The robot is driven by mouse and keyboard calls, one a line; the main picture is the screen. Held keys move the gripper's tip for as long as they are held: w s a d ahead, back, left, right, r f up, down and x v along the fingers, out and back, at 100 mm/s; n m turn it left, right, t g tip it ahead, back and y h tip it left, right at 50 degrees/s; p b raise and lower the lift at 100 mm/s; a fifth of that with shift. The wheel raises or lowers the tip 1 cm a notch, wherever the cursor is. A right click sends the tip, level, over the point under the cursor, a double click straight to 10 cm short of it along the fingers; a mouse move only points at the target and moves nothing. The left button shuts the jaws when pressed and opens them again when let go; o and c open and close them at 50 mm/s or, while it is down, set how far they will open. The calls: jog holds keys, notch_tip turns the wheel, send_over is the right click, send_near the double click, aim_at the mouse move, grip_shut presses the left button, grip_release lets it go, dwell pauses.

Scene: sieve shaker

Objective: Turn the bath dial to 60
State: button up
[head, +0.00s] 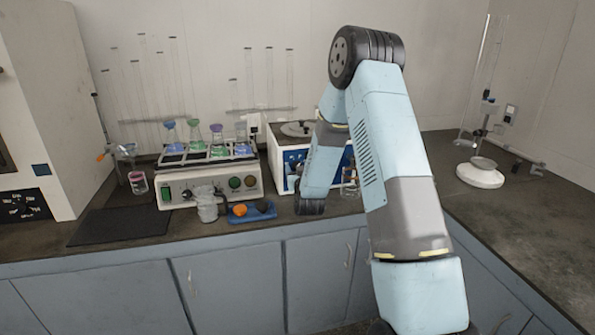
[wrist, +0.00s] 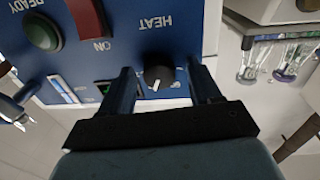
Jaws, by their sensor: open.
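The bath is a white box with a blue front panel (head: 293,166) on the bench in the head view, partly hidden by my arm. The wrist view shows the blue panel (wrist: 185,30) upside down, with the word HEAT. A round black dial (wrist: 158,78) with a white pointer line sits on it. The line points down in the picture, slightly left; the scale numbers are not readable. My gripper (wrist: 160,73) is open, one finger on each side of the dial with a gap to each. I cannot tell whether the fingertips reach the panel. The head view hides the gripper.
Beside the dial are a red switch (wrist: 87,17) marked ON and a green READY button (wrist: 42,33). Left of the bath, a shaker (head: 212,178) holds several flasks. A jar (head: 206,205) and a blue tray (head: 250,211) stand in front. A glass vessel (head: 350,180) stands nearby.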

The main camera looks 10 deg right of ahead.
jog(key=shift+s, duration=0.1)
jog(key=s+a, duration=0.1)
jog(key=s, duration=1.2)
jog(key=shift+s+f, duration=0.25)
jog(key=s+r+g+y, duration=0.1)
jog(key=s+r+g, duration=0.2)
jog(key=r, duration=0.5)
jog(key=s+r+g, duration=0.3)
jog(key=s+r, duration=0.1)
jog(key=r, duration=0.3)
jog(key=s+r+g, duration=0.3)
jog(key=s+r, duration=0.1)
jog(key=s, duration=1)
jog(key=s+d+r+g, duration=0.1)
jog(key=s+r+g, duration=0.2)
jog(key=s, duration=1.1)
notch_tip(320, 180, up, 2)
jog(key=shift+r+g, duration=0.1)
jog(key=shift+g, duration=0.2)
